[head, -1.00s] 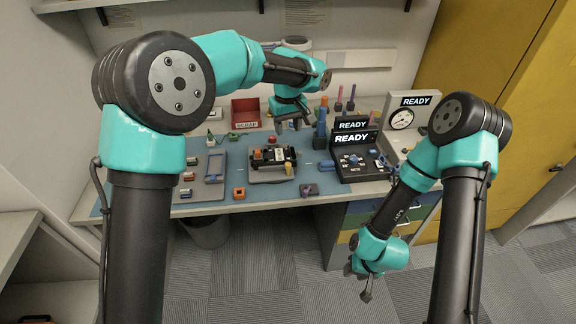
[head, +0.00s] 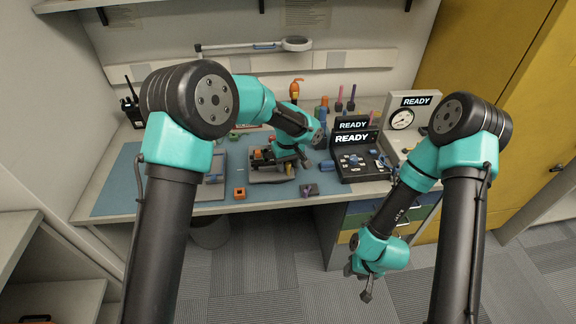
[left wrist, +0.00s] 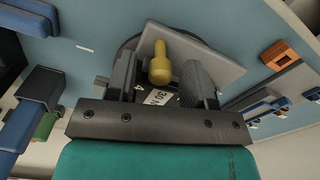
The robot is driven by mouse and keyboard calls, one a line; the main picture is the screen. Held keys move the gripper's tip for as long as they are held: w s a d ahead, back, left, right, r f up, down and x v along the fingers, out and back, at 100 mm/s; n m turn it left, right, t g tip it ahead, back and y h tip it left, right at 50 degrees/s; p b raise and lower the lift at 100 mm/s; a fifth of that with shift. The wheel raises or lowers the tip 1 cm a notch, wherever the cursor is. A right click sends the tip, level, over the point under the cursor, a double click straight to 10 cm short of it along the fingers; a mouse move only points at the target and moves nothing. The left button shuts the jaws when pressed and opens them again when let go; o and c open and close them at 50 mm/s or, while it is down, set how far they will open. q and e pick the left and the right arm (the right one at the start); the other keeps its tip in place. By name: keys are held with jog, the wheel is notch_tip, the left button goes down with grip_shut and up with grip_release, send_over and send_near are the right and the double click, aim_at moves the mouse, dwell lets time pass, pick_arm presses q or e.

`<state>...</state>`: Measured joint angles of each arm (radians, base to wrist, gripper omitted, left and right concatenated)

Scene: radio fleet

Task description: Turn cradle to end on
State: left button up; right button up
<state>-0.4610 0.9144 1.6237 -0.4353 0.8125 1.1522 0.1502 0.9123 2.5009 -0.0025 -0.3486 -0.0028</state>
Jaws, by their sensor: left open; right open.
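The cradle (head: 262,179) is a grey plate on the bench mat with dark parts on top. My left arm and gripper hide part of it in the head view. In the left wrist view its pale plate (left wrist: 222,66) sits at an angle over a dark round base. A yellow knob-like piece (left wrist: 160,66) stands between the fingers there. My left gripper (head: 291,169) is open, low over the cradle's right part; I cannot tell whether the fingers touch it. My right gripper (head: 358,284) is open and empty, hanging in front of the bench.
An orange block (head: 239,193) and a purple-grey block (head: 308,190) lie near the bench's front edge. A dark console with READY signs (head: 360,164) stands to the right, beside a gauge box (head: 402,119). A radio (head: 132,112) stands at the back left.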

pick_arm(q)
jog(key=shift+f, duration=0.45)
grip_shut()
dwell(0.3)
